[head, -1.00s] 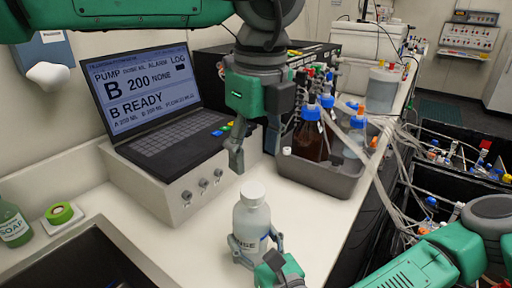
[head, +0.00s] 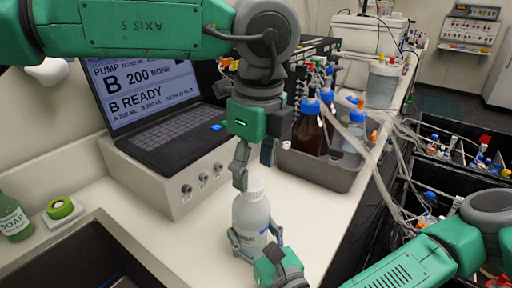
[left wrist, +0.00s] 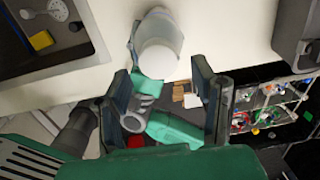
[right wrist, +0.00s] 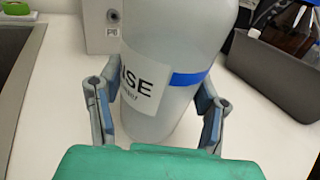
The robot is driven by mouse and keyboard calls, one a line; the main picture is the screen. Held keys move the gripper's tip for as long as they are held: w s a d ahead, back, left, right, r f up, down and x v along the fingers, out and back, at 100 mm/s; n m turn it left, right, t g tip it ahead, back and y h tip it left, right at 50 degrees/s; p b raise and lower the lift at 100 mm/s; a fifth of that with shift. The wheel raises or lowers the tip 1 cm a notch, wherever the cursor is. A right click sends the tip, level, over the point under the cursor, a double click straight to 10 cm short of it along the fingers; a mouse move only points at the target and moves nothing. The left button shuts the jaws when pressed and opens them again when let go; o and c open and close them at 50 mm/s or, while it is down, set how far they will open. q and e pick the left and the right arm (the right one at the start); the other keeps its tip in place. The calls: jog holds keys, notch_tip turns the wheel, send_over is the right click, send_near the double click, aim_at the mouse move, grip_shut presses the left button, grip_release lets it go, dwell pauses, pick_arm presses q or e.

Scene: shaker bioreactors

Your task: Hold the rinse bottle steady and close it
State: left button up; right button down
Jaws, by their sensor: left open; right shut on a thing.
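The white rinse bottle (head: 251,222) stands upright on the bench, with its white cap (head: 254,187) on top. In the right wrist view its body (right wrist: 172,75) shows a label reading "ISE" and a blue band. My right gripper (head: 256,246) is shut around the lower body of the bottle, one finger on each side. My left gripper (head: 254,168) is open and points down just above the cap. In the left wrist view the cap (left wrist: 158,60) lies beyond and between the open fingers (left wrist: 170,100). Whether a finger touches the cap is unclear.
A laptop (head: 150,100) on a white box with knobs (head: 187,190) stands behind left. A grey tray (head: 320,172) with blue-capped bottles is behind right. A sink (head: 75,262), a soap bottle (head: 12,218) and green tape (head: 60,208) are at left.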

aim_at(253, 182)
pick_arm(q)
jog(key=shift+w+a+f, duration=0.1)
jog(key=shift+w+f, duration=0.05)
jog(key=shift+f, duration=1.5)
pick_arm(e)
jog(key=shift+f, duration=0.25)
